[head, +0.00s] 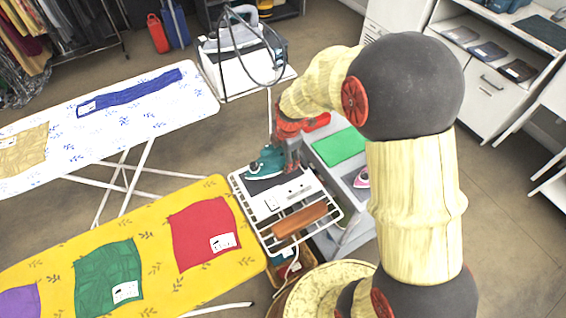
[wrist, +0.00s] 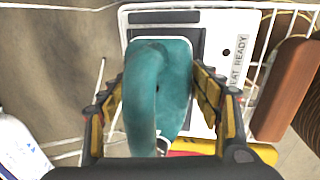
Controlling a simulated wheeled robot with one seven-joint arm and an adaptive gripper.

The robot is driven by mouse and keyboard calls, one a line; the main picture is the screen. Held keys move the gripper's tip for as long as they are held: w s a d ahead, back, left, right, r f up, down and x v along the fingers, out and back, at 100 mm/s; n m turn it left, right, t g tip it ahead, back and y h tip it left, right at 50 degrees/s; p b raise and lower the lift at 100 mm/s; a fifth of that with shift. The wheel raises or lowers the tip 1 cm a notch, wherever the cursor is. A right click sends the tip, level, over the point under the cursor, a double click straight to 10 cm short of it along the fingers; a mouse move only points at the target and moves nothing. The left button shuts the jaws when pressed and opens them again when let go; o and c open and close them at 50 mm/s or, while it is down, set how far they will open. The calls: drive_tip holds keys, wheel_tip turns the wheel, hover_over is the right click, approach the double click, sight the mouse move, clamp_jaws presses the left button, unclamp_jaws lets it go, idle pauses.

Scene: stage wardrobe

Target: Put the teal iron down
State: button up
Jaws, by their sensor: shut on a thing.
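The teal iron (head: 262,163) is in my gripper (head: 291,158), at the upper left part of a white wire rack (head: 333,212). In the wrist view the teal iron (wrist: 158,90) fills the space between the two yellow-and-black fingers of my gripper (wrist: 160,105), its handle towards the camera. The gripper is shut on it. Beneath the iron are a dark pad and a white panel (wrist: 233,45) with lettering that ends in "EAT READY". I cannot tell whether the iron's sole touches the pad.
A brown bar (head: 299,219) lies on the rack's near side. The yellow ironing board (head: 150,240), with several cloths, is left of the rack. A grey cart with a green cloth (head: 340,146) and a small pink iron (head: 361,178) is right. A steam station (head: 245,70) stands behind.

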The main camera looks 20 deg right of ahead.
sight(277, 180)
drive_tip(key=shift+w+d+f+b, duration=0.1)
drive_tip(key=shift+f+b, duration=0.1)
drive_tip(key=shift+f, duration=0.65)
drive_tip(key=shift+w+d+f+b, duration=0.1)
drive_tip(key=shift+f+b, duration=0.1)
drive_tip(key=shift+f, duration=0.6)
drive_tip(key=shift+f, duration=0.1)
drive_tip(key=o, duration=1.9)
drive_tip(key=shift+s+f, duration=0.1)
drive_tip(key=shift+o, duration=0.6)
